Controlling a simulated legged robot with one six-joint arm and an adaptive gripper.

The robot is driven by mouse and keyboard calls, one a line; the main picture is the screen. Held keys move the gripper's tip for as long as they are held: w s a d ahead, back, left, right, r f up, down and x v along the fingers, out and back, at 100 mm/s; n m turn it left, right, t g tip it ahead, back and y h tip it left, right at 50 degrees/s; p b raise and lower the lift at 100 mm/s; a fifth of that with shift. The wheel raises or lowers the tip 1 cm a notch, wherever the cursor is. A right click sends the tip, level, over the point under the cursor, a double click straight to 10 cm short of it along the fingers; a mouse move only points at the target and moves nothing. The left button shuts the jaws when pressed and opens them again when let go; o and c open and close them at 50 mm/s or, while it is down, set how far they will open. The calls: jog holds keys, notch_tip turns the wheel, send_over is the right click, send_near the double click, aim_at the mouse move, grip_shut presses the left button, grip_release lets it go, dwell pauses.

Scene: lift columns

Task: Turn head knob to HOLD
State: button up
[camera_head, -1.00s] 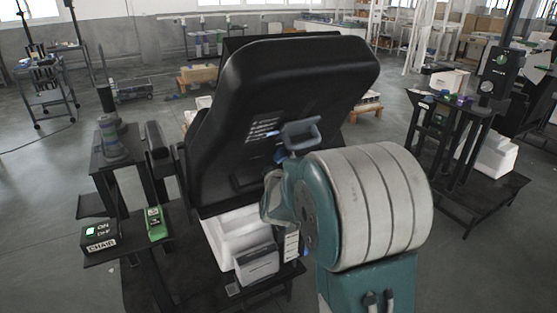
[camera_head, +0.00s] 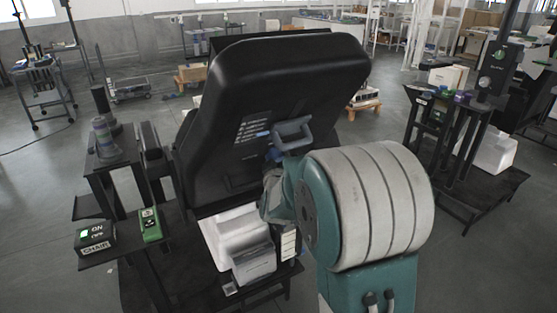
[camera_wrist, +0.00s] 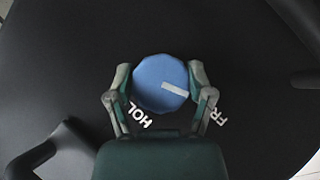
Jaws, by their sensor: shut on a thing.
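The head knob (camera_wrist: 158,82) is a round blue knob with a white pointer bar on the black back of the chair. In the wrist view the fingers of my gripper (camera_wrist: 160,84) touch it on its left and right sides, shut on it. The pointer aims right and slightly down, toward the partly hidden "FR…" lettering (camera_wrist: 218,114). The "HOL…" lettering (camera_wrist: 139,114) is at the lower left, partly covered by a finger.
At the left is a stand with a CHAIR ON/OFF box (camera_head: 96,236) and a green device (camera_head: 149,224). Another dark stand (camera_head: 450,130) is at the right, with open floor between.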

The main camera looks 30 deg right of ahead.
jog(key=shift+w+a+r+y, duration=0.2)
jog(key=shift+r+y, duration=0.25)
jog(key=shift+y, duration=0.65)
dwell(1.1)
jog(key=o, duration=1.1)
jog(key=shift+a, duration=0.2)
jog(key=shift+s+f, duration=0.1)
jog(key=shift+f, duration=0.1)
jog(key=shift+s+d, duration=0.1)
jog(key=shift+s, duration=0.4)
jog(key=f+v, duration=0.1)
jog(key=v, duration=1)
jog(key=shift+a+r, duration=0.25)
jog(key=shift+r, duration=0.1)
